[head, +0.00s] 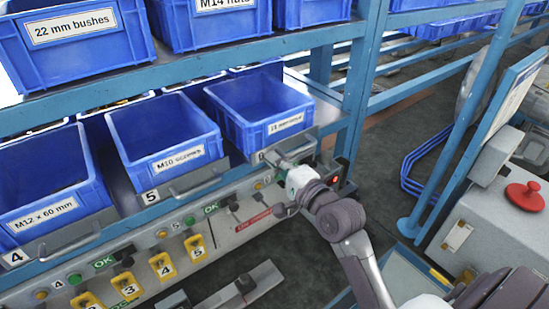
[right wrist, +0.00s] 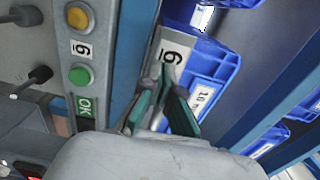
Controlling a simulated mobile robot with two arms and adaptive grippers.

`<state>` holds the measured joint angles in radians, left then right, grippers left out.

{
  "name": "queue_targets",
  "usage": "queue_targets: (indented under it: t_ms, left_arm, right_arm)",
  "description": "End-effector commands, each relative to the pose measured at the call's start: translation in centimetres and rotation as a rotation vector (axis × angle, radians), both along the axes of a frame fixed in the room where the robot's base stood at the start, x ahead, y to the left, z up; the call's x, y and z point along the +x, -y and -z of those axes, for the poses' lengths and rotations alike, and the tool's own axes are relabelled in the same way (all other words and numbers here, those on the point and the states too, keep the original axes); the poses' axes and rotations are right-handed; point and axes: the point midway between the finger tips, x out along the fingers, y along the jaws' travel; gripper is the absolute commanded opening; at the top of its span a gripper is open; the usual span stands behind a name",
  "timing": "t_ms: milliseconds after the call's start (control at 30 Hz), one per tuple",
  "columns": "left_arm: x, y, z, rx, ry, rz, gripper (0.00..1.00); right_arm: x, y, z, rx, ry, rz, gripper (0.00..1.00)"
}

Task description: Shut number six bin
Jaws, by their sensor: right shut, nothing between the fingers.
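The number six bin (head: 262,112) is the rightmost blue bin on the lower shelf in the head view. Its open top shows, and its grey front below carries a handle partly hidden by my right gripper (head: 291,166). I cannot tell how far out it stands. In the right wrist view the 6 plate (right wrist: 172,55) and the blue bin (right wrist: 208,85) are just beyond my right gripper (right wrist: 165,100). The gripper is shut and empty, close to the bin's front; contact is unclear. My left gripper is out of view.
The M10 bin (head: 165,135) and M12 bin (head: 45,180) stand to the left. A control panel with buttons (right wrist: 79,75) lies beside the right gripper. A blue post (head: 362,80) rises to the right. A red knob (head: 525,196) is on the box at far right.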

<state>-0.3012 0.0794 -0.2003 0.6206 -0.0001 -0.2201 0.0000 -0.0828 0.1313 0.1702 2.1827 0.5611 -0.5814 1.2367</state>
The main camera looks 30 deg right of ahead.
Motion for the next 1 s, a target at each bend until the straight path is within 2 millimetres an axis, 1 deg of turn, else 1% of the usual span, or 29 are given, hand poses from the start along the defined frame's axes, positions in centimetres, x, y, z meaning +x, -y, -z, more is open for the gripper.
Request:
queue_targets:
  t_ms: [267, 433, 533, 1000]
  left_arm:
    - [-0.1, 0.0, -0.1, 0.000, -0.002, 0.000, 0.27]
    - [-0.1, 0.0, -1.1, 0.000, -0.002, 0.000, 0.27]
    - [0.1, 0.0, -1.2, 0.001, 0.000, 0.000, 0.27]
    - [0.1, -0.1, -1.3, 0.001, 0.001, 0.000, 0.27]
  right_arm:
    - [0.2, 0.0, 0.0, 0.000, 0.000, 0.000, 0.00]
    - [2.5, -0.3, -0.3, 0.002, 0.001, 0.001, 0.00]
    - [3.3, -0.4, -0.1, 0.002, 0.000, 0.001, 0.00]
    - [3.5, -0.5, -0.2, 0.000, 0.003, 0.000, 0.00]
